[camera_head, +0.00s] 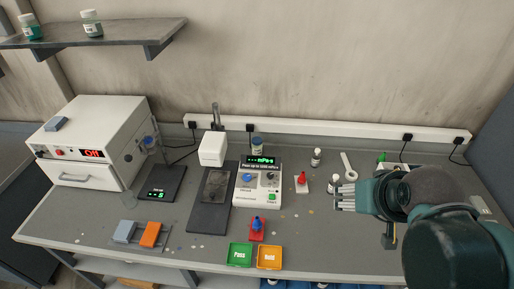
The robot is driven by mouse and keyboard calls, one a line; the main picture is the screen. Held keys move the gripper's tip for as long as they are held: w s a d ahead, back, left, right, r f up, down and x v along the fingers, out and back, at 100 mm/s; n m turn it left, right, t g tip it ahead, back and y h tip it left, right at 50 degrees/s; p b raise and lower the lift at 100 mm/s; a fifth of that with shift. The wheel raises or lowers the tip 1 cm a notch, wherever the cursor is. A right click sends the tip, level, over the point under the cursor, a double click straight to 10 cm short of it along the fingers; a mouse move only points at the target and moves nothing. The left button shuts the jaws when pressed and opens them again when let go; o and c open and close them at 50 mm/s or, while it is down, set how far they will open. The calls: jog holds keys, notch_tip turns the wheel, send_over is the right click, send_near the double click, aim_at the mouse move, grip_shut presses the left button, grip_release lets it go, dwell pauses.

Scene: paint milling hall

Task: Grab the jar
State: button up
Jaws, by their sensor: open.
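Several containers look like jars. A small jar with a blue-green top (257,148) stands on the bench behind the white meter. Two lidded jars stand on the wall shelf, a teal one (31,28) at the far left and a pale-labelled one (92,24) to its right. My gripper (338,198) is open over the right part of the bench, its fingers pointing left. It appears empty and is apart from these jars. My arm hides part of the bench's right end.
A white meter (257,191) with a lit display stands mid-bench. Green (239,256) and orange (269,257) trays sit at the front edge. A white oven (93,150) fills the left.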

jog(key=w+a+r+n, duration=0.2)
jog(key=w+r, duration=0.2)
jog(key=w, duration=0.3)
jog(key=n+g+b, duration=0.2)
jog(key=n+g, duration=0.5)
jog(key=n, duration=0.8)
send_over(257, 139)
jog(key=f, duration=2.7)
jog(key=shift+s+d, duration=0.2)
jog(key=shift+d, duration=0.1)
jog(key=shift+w+a+f, duration=0.15)
jog(key=shift+a+f, duration=0.05)
jog(key=shift+f, duration=0.2)
jog(key=shift+f, duration=0.1)
jog(key=shift+f+p, duration=0.3)
jog(key=shift+f, duration=0.85)
